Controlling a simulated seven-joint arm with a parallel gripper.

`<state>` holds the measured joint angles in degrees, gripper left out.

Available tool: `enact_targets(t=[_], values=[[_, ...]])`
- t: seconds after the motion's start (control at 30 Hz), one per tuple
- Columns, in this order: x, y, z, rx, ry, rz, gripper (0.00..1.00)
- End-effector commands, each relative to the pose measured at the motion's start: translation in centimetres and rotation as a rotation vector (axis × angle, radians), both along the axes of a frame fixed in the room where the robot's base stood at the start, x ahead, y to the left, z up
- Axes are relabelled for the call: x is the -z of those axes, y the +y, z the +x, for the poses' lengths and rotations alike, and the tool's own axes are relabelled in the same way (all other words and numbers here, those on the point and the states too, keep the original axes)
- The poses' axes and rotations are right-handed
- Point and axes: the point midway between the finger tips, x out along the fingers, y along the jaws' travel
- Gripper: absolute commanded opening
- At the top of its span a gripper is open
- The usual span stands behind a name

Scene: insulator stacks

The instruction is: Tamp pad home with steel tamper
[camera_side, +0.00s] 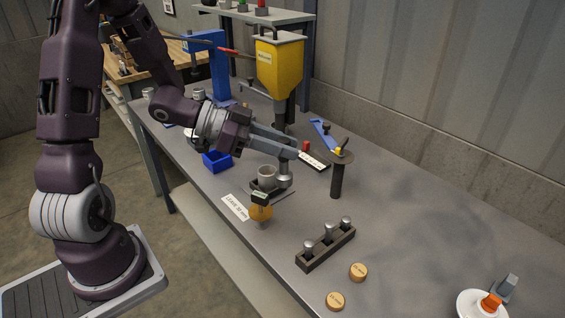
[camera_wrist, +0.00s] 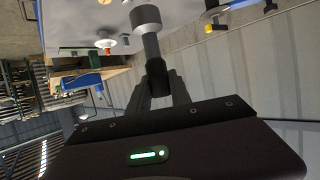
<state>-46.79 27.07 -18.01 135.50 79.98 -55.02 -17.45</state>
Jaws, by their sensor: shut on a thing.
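In the wrist view the tamper (camera_wrist: 147,20) sticks out beyond my closed fingers (camera_wrist: 157,85). The pad cannot be made out; the inside of the cup is too small to read.
An amber round piece on a stand (camera_side: 261,212) and a white label card (camera_side: 235,207) are in front of the cup. A dark rack (camera_side: 326,248) holds several metal-topped tools.

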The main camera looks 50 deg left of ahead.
Motion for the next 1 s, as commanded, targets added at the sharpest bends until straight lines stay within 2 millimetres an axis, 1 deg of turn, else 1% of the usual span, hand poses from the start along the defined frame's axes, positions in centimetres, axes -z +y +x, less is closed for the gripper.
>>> enact_targets(t=[0.17, 0.27, 0.4, 0.5, 0.7, 0.77, 0.8, 1.0], values=[[-0.1, 3.3, 2.6, -0.15, -0.012, 0.004, 0.0], [-0.1, 5.9, 4.3, -0.261, -0.014, 0.006, 0.0], [-0.1, 9.9, 6.3, -0.422, -0.014, 0.005, 0.0], [-0.1, 12.4, 7.1, -0.517, -0.009, 0.002, 0.0], [0.0, 16.4, 8.0, -0.663, 0.001, -0.005, 0.0], [0.0, 17.5, 8.2, -0.7, 0.004, -0.007, 0.0], [1.1, 17.2, 8.2, -0.694, 0.011, -0.01, 0.0], [4.2, 17.2, 8.2, -0.692, 0.008, -0.009, 0.0]])
